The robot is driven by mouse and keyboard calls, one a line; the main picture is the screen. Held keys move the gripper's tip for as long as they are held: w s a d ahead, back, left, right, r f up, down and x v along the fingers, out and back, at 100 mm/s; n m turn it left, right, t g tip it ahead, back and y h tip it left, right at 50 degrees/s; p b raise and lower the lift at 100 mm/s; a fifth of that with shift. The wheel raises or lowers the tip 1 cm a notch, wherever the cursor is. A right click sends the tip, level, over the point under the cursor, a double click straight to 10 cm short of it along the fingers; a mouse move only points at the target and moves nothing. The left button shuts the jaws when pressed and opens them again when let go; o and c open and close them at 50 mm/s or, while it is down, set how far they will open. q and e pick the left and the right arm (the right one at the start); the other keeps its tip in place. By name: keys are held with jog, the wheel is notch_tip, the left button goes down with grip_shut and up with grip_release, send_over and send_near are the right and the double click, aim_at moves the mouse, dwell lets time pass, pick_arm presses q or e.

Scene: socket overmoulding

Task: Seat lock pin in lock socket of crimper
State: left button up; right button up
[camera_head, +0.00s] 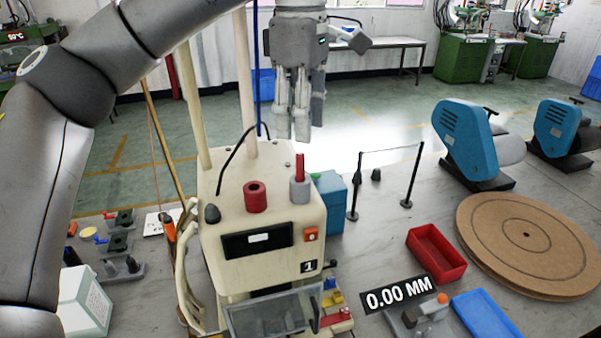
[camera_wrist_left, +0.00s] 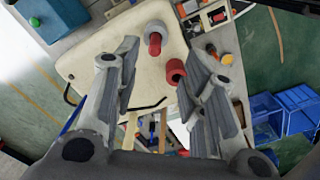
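The crimper (camera_head: 270,271) is a cream machine with a flat top and a display. A thin red pin (camera_head: 300,167), seemingly the lock pin, stands upright in a grey round socket (camera_head: 300,191) on its top right. The pin also shows in the left wrist view (camera_wrist_left: 155,44); how deep it sits I cannot tell. A hollow red collar (camera_head: 256,197) stands to the left of it and also shows in the left wrist view (camera_wrist_left: 175,71). My left gripper (camera_head: 300,128) hangs above the pin, fingers down, apart and empty. My right gripper is out of view.
A black knob (camera_head: 212,213) and a black cable are on the crimper's top, with two tall cream posts behind. A teal box (camera_head: 329,200) stands to its right. A red tray (camera_head: 436,254), a blue tray (camera_head: 486,315) and brown discs (camera_head: 528,240) lie further right.

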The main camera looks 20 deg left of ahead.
aim_at(300, 153)
pick_arm(q)
notch_tip(300, 153, down, 2)
jog(key=shift+w+a+f, duration=0.1)
jog(key=shift+w, duration=0.05)
jog(key=shift+w+f, duration=0.15)
jog(key=shift+w, duration=0.1)
jog(key=shift+a+f+p, duration=0.1)
jog(key=shift+f+p, duration=0.75)
jog(key=shift+f, duration=0.1)
notch_tip(300, 153, down, 2)
jog(key=shift+s+f+p, duration=0.1)
jog(key=shift+s+p, duration=0.05)
jog(key=shift+p, duration=0.35)
jog(key=shift+f, duration=0.55)
jog(key=c, duration=0.7)
grip_shut()
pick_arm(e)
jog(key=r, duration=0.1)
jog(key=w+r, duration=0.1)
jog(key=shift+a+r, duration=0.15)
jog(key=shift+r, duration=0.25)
